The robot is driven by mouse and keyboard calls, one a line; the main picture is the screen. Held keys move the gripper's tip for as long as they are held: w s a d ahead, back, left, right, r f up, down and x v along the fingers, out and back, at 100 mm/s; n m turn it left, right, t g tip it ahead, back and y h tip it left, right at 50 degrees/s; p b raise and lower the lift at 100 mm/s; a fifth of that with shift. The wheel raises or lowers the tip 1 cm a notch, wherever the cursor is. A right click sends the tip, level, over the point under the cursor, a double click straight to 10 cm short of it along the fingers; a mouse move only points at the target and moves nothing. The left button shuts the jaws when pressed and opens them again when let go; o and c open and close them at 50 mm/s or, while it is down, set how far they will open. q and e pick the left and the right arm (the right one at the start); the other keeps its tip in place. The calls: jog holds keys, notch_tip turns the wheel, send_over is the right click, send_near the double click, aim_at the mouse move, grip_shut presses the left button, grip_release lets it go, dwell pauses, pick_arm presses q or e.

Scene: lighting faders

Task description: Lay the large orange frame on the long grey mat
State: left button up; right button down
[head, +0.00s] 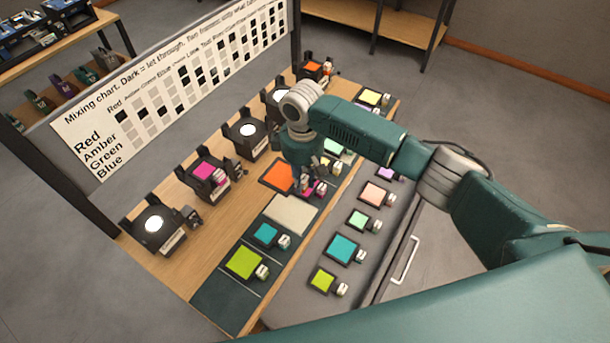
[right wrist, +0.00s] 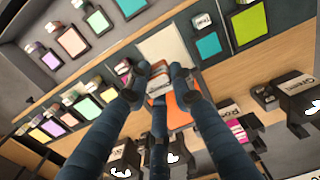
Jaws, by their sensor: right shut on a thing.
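The large orange frame (head: 277,178) is over the wooden table, right beside my right gripper (head: 306,184). In the right wrist view the orange panel (right wrist: 180,112) lies beyond the fingertips, and my right gripper (right wrist: 160,84) is shut on its pale handle. I cannot tell whether the frame touches the table. A pale grey mat (head: 291,214), bare, lies just in front of the orange frame; it also shows in the right wrist view (right wrist: 165,47). My left gripper is not in view.
Several lamps, one with a magenta frame (head: 207,172), line the table's back.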

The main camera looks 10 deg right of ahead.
jog(key=f+b, duration=0.2)
jog(key=f, duration=0.1)
jog(key=shift+w+f+b, duration=0.15)
jog(key=shift+w+b, duration=0.05)
jog(key=shift+b, duration=0.1)
pick_arm(q)
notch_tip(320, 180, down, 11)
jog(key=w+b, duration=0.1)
jog(key=b, duration=0.6)
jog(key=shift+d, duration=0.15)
pick_arm(e)
jog(key=shift+f, duration=6.25)
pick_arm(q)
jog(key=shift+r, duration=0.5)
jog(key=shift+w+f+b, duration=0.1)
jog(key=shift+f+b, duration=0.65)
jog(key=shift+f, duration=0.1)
pick_arm(e)
jog(key=shift+f, duration=1.35)
jog(key=c, duration=1.4)
grip_release()
jog(key=shift+c, duration=0.2)
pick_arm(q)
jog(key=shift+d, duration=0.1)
